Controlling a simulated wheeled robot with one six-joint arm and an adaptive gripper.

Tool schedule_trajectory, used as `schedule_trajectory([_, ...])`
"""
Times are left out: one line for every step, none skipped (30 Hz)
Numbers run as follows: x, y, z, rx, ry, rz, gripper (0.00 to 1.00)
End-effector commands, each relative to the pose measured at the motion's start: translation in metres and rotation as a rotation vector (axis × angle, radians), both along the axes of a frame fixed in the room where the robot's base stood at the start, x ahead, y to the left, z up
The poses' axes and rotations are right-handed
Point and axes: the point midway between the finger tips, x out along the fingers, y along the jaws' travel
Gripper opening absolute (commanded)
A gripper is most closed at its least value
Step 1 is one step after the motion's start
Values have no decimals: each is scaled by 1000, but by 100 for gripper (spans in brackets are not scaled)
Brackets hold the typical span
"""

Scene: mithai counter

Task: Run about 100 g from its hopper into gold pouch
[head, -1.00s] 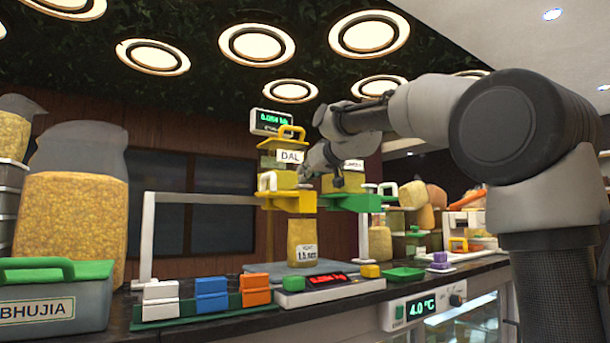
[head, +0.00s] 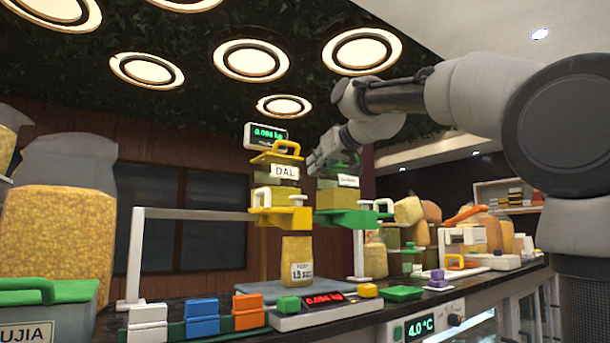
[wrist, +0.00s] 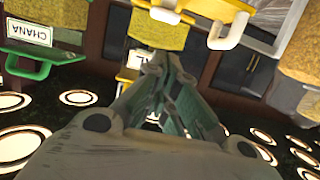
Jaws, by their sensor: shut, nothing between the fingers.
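The yellow DAL hopper (head: 284,172) stands at the centre of the head view, with a yellow loop handle on top and a yellow base with a white knob. A filled gold pouch (head: 297,262) stands upright below its base, with a white label on its front. The readout (head: 267,135) behind the hopper reads about 0.094 kg. My gripper (head: 315,168) appears just right of the DAL label, in front of the hoppers. It is shut and empty. Its closed fingers (wrist: 165,75) also show in the wrist view.
A green hopper (head: 345,217) stands right of the yellow one; a green CHANA hopper (wrist: 30,40) shows upside down in the wrist view. A red-lit scale (head: 325,312) and white, blue and orange blocks (head: 203,320) sit in front. A large bag (head: 58,235) stands left.

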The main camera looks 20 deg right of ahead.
Motion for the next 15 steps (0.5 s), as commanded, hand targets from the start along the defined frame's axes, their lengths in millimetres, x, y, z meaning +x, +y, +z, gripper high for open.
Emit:
schedule_trajectory([-7,-3,2,0,-2,-1,0])
schedule_trajectory([-10,-4,3,0,-2,-1,0])
schedule_trajectory([-13,-5,4,0,-1,-1,0])
schedule_trajectory([-15,-5,4,0,0,-1,0])
schedule_trajectory([-17,-6,4,0,0,-1,0])
schedule_trajectory([-19,-6,5,1,1,0,0])
schedule_trajectory([-20,-7,5,1,1,0,0])
schedule_trajectory([-21,-7,5,1,1,0,0])
schedule_trajectory([-21,-7,5,1,1,0,0])
schedule_trajectory([-21,-7,5,1,1,0,0])
schedule_trajectory([-21,-7,5,1,1,0,0])
schedule_trajectory([-21,-7,5,1,0,0,0])
schedule_trajectory([-21,-7,5,1,0,0,0])
schedule_trajectory([-21,-7,5,1,0,0,0])
schedule_trajectory([-21,-7,5,1,0,0,0])
